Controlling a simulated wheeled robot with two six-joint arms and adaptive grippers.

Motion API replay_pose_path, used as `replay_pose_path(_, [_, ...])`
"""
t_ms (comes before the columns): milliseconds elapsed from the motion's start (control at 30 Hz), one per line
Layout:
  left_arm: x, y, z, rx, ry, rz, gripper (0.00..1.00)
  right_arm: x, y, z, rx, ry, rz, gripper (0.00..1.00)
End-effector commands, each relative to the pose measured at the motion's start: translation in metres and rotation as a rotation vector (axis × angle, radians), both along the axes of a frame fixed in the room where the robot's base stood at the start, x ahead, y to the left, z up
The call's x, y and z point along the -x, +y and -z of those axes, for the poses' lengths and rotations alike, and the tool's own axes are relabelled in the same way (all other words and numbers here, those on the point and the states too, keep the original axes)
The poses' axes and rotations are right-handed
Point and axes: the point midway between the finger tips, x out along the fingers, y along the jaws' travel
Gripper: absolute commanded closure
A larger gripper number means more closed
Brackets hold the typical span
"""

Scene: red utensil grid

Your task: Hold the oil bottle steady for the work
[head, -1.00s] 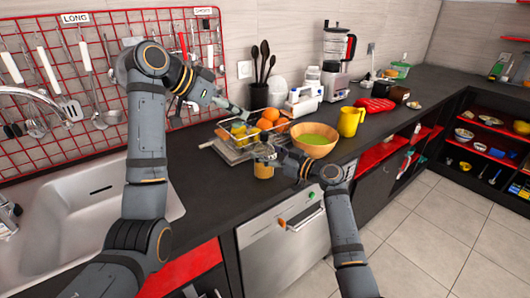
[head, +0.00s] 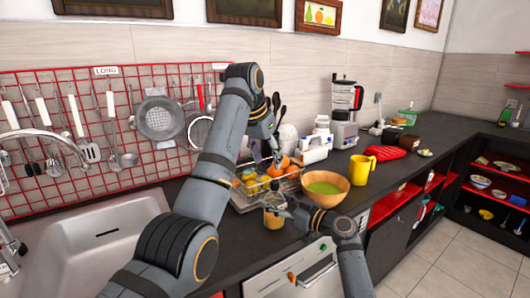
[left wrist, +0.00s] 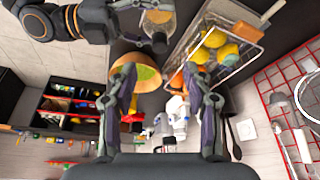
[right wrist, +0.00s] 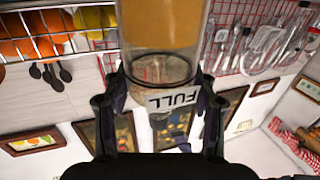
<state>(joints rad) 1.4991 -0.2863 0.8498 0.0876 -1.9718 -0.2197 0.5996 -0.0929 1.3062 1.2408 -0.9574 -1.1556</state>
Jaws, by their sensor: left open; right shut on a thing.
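The oil bottle (head: 273,217), clear with amber liquid, stands upright near the counter's front. My right gripper (head: 281,203) is shut around it. In the right wrist view the bottle (right wrist: 160,40) fills the top between the fingers and carries a white "FULL" label. Its lower or upper end is cut off there. My left gripper (head: 278,156) is open and empty above the wire basket, behind the bottle. In the left wrist view the open fingers (left wrist: 162,85) have nothing between them, and the bottle (left wrist: 158,20) shows at the top. I cannot tell whether the bottle touches the counter.
A wire basket (head: 244,205) of fruit is just behind the bottle. A wooden bowl (head: 336,195) and a yellow mug (head: 359,171) stand to its right. A sink (head: 90,235) lies left. The red grid (head: 50,183) with hanging utensils is on the wall.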

Motion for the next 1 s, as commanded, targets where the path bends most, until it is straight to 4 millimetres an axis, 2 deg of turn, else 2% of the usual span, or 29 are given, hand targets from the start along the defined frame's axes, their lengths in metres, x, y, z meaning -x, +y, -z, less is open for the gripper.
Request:
replay_pose_path(200, [-0.015, -0.010, 0.047, 0.000, 0.004, 0.002, 0.50, 0.000, 0.000, 0.000, -0.001, 0.001, -0.001, 0.92])
replay_pose_path(433, [-0.028, -0.017, 0.081, 0.000, 0.001, 0.000, 0.50, 0.000, 0.000, 0.000, 0.000, 0.000, 0.000, 0.92])
replay_pose_path(600, [-0.032, -0.020, 0.091, 0.000, 0.000, 0.001, 0.50, 0.000, 0.000, 0.000, 0.000, 0.000, 0.000, 0.92])
replay_pose_path(833, [-0.032, -0.020, 0.092, 0.001, -0.001, 0.001, 0.50, 0.000, 0.000, 0.000, 0.000, 0.000, 0.000, 0.92])
replay_pose_path(867, [-0.032, -0.020, 0.092, 0.001, -0.001, 0.001, 0.51, 0.000, 0.000, 0.000, 0.000, 0.000, 0.000, 0.92])
replay_pose_path(1000, [-0.032, -0.020, 0.092, 0.001, -0.001, 0.001, 0.70, 0.000, 0.000, 0.000, 0.000, 0.000, 0.000, 0.92])
